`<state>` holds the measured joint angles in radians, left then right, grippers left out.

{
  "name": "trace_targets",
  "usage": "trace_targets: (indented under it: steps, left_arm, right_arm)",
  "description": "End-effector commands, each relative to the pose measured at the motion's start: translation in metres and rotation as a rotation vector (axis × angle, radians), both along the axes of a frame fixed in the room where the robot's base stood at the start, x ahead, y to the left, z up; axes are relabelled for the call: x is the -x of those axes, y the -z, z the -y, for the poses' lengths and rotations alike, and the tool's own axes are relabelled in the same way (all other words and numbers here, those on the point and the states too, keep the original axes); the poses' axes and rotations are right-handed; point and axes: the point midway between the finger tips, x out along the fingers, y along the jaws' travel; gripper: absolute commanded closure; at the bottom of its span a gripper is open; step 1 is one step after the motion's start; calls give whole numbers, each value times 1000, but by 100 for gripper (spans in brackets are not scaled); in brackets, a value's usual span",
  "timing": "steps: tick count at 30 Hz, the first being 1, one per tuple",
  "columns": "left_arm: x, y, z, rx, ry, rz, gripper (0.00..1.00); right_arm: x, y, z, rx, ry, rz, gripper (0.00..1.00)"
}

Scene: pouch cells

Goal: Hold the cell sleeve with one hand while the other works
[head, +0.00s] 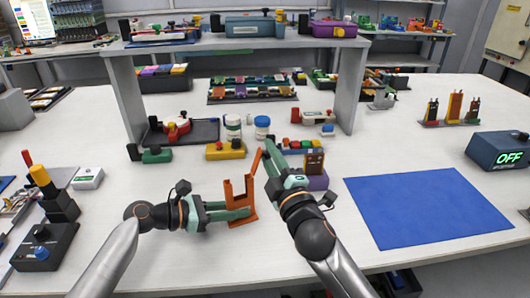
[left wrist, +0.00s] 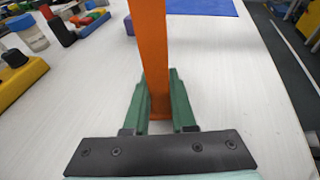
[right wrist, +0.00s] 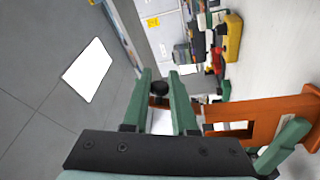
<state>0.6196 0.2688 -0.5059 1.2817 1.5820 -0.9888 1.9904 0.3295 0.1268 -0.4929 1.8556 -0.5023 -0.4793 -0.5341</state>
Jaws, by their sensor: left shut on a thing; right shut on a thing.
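The orange cell sleeve (head: 249,188) stands upright on the white table, an open frame with two uprights. My left gripper (head: 243,213) is shut on its lower part. In the left wrist view the sleeve (left wrist: 151,60) rises edge-on between the green fingers (left wrist: 160,108). My right gripper (head: 268,150) is above and to the right of the sleeve.
A blue mat (head: 425,207) lies clear on the right. A purple block (head: 317,182) with a brown piece stands close to my right gripper. Yellow blocks (head: 226,151) and white jars (head: 233,126) stand behind. A dark control box (head: 45,245) with a blue knob is at left.

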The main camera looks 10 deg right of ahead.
Motion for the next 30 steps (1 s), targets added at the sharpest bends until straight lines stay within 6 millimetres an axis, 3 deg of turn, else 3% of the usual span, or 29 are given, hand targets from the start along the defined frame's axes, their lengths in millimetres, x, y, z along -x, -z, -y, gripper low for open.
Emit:
trace_targets:
  steps: [10,25,26,30]
  left_arm:
    - [0,1,0,-1,1,-1,100]
    - [0,1,0,-1,1,-1,100]
    - [0,1,0,-1,1,-1,100]
    - [0,1,0,-1,1,-1,100]
  right_arm:
    - [-1,6,4,-125,0,-38,100]
    - [-2,6,5,-141,0,-44,100]
    - [-2,6,5,-141,-1,-43,73]
    - [-2,6,5,-140,-1,-43,58]
